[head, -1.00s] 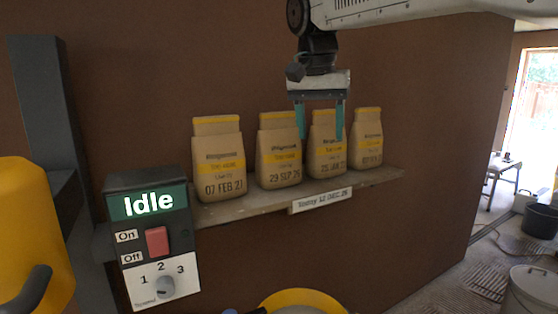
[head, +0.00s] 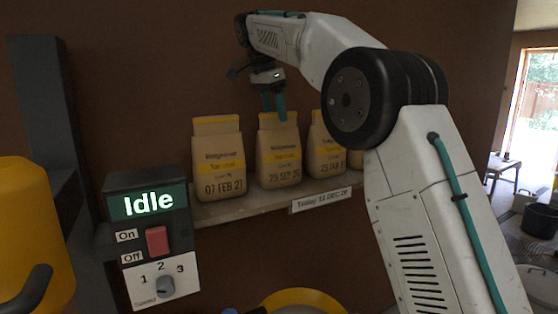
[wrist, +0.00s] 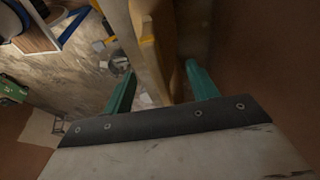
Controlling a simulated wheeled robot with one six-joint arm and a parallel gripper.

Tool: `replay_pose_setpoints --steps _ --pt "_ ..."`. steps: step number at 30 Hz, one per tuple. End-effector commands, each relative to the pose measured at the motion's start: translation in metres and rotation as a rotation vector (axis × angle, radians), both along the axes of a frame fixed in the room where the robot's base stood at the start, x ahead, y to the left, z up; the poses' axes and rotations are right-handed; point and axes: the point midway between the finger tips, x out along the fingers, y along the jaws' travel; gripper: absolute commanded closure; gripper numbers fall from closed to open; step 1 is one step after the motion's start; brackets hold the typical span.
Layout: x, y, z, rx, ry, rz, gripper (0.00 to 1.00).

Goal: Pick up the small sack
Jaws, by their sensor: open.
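Several small tan paper sacks with yellow bands stand upright in a row on a wall shelf. The left sack (head: 219,160) reads 07 FEB 27. The second sack (head: 279,158) is dated 29 SEP, its year hard to read. The third sack (head: 325,153) is partly covered by my arm, and only a sliver of the right sack (head: 355,159) shows. My gripper (head: 274,114) is open, its teal fingers pointing down at the top of the second sack. In the wrist view my gripper (wrist: 160,70) has tan sack material between and beyond its fingers; contact cannot be told.
The shelf (head: 240,210) carries a tag (head: 320,199) reading "Today 12 DEC 26". A control box (head: 152,235) showing "Idle" stands front left, beside a yellow body (head: 30,230). A yellow rim (head: 303,299) shows below. The brown wall is close behind the sacks.

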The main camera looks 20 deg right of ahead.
Motion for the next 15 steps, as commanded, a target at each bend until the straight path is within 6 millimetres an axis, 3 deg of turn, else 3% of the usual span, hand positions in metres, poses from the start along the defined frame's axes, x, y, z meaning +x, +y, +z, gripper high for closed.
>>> replay_pose_setpoints --steps 9,15 --pt "0.000 -0.013 -0.040 0.001 0.002 0.000 0.42" --pt "0.001 -0.016 -0.050 0.001 0.000 0.001 0.42"
